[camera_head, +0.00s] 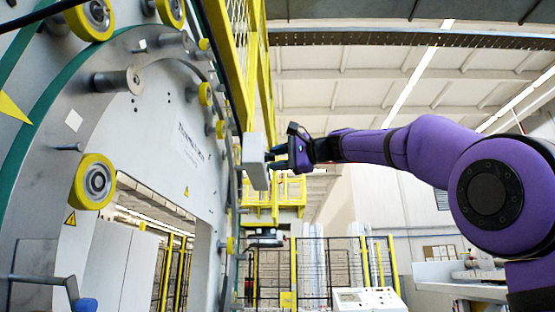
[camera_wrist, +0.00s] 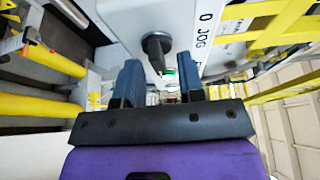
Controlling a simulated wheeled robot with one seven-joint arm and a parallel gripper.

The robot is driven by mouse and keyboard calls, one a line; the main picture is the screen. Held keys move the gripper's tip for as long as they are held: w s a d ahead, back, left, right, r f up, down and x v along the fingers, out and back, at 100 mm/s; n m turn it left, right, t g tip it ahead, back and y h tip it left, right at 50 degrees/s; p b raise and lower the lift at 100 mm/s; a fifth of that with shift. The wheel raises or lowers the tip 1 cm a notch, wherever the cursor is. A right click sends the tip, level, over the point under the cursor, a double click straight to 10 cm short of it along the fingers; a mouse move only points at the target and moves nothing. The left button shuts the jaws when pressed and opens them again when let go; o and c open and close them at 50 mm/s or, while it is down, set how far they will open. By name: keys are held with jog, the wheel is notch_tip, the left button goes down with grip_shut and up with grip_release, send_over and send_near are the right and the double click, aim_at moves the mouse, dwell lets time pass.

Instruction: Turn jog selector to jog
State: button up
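The jog selector (camera_wrist: 157,44) is a dark round knob with a handle, on a light panel in the wrist view. A label reading "0 JOG" (camera_wrist: 205,25) is beside it on the right. The handle points down in the picture, slightly to the right. My gripper (camera_wrist: 161,80) is open, with its two blue-grey fingers apart and the knob just beyond them, between their lines. I cannot tell whether the fingers touch it. In the head view my gripper (camera_head: 279,157) is at the grey control box (camera_head: 255,160), whose selector face is hidden there.
The large ring-shaped wrapping machine (camera_head: 110,130) with yellow rollers fills the left of the head view. Yellow railing (camera_head: 237,60) rises behind the box. A fence and a white console (camera_head: 368,299) stand farther back. A small green spot (camera_wrist: 170,72) shows between my fingers.

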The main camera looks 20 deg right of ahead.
jog(key=v, duration=1)
jog(key=shift+s+d, duration=0.25)
